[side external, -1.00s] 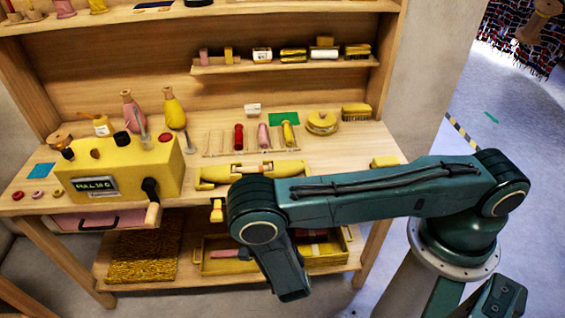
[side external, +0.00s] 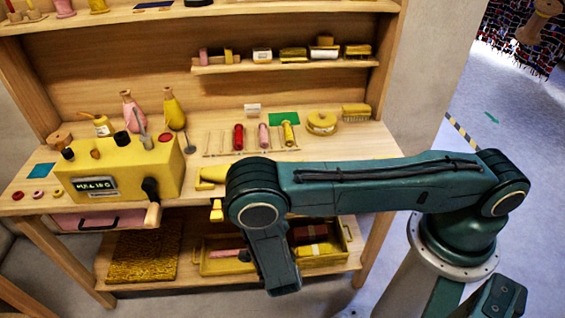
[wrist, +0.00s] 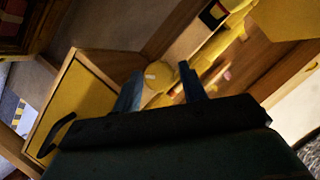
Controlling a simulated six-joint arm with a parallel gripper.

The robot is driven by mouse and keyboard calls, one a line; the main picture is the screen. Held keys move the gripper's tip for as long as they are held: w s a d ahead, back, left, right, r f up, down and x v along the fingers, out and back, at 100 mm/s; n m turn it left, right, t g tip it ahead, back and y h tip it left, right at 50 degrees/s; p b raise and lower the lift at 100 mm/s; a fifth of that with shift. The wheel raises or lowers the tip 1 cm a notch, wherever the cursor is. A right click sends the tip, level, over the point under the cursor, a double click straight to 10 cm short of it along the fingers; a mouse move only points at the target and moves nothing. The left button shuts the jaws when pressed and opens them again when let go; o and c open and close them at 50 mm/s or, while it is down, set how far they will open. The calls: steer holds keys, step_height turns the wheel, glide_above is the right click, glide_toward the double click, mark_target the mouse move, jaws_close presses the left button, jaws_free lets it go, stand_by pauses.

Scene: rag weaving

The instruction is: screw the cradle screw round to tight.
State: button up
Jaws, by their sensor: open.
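The cradle screw is a small yellow piece (side external: 216,210) at the front edge of the bench, partly visible left of my arm in the side view. The yellow cradle (side external: 210,177) above it is mostly hidden behind my arm. In the wrist view, a round yellow knob (wrist: 158,76) with a pale mark shows between the blue fingertips of my gripper (wrist: 161,87). The fingers are apart, one on each side of it; I cannot tell whether they touch it. My gripper's fingers do not show in the side view.
A yellow machine (side external: 120,168) with a wooden-handled crank (side external: 153,213) stands left of the cradle. Below are a pink drawer (side external: 100,219) and a yellow tray (side external: 225,268) on the lower shelf. Spools lie on the bench behind. A yellow panel (wrist: 75,105) with a dark handle shows in the wrist view.

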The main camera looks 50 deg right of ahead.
stand_by(0.5)
steer(key=shift+r+n+g+h, duration=0.1)
steer(key=shift+n+g+h, duration=0.55)
steer(key=shift+n, duration=0.65)
steer(key=shift+a, duration=0.1)
steer(key=c, duration=0.7)
steer(key=shift+c, duration=0.2)
